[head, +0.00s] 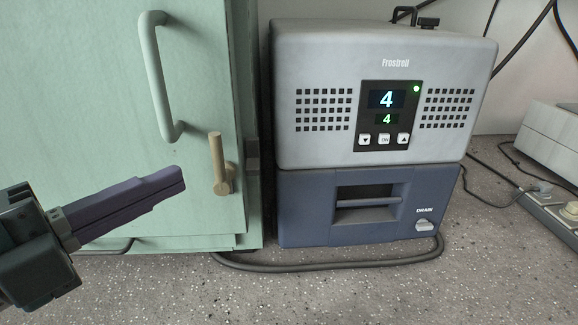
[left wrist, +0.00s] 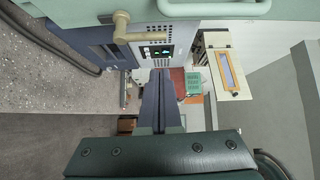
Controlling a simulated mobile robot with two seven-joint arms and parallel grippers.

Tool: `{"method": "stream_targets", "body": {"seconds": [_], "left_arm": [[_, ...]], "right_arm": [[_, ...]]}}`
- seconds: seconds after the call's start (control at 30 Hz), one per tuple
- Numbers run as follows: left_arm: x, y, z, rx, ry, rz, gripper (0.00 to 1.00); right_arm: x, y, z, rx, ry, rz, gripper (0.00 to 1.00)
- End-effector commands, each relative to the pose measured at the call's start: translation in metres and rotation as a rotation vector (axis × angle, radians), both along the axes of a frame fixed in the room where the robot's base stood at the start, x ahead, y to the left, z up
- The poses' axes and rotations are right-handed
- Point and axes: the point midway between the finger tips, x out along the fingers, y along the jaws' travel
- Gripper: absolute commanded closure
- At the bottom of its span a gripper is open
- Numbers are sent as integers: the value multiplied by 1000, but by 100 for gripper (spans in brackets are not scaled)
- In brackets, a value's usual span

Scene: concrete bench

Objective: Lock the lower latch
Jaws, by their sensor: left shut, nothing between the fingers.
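A tan latch lever (head: 217,160) is mounted low near the right edge of the pale green door (head: 100,60). Its bar points up from a round pivot at its lower end. In the left wrist view the same latch (left wrist: 122,30) shows near the top, left of centre. No other latch is in view. My left gripper (head: 180,178) is shut and empty, its dark purple fingers together. Its tips are left of the latch in the head view, with a gap between. The shut fingers also show in the left wrist view (left wrist: 160,85). My right gripper is not in view.
A pale green bar handle (head: 153,80) stands out from the door above the latch. A grey and blue Frostrell unit (head: 320,70) stands close to the right of the cabinet. A dark hose (head: 330,267) lies along the speckled bench in front, where the surface is otherwise clear.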

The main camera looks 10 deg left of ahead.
Motion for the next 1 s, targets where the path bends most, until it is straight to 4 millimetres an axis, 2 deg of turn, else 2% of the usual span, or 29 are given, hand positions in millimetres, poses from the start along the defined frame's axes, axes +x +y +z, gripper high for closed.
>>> {"method": "stream_targets", "body": {"seconds": [0.03,0.1,0.63,0.77,1.0], "left_arm": [[-1,-1,-13,15,-11,-21,100],[-3,-4,-16,29,-24,-43,100],[-1,-8,-15,37,-32,-59,100],[12,-16,-14,34,-34,-59,100],[51,-42,-13,34,-35,-58,100]], "right_arm": [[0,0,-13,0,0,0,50],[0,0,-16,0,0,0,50],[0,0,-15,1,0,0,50],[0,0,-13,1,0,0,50],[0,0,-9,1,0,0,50]]}}
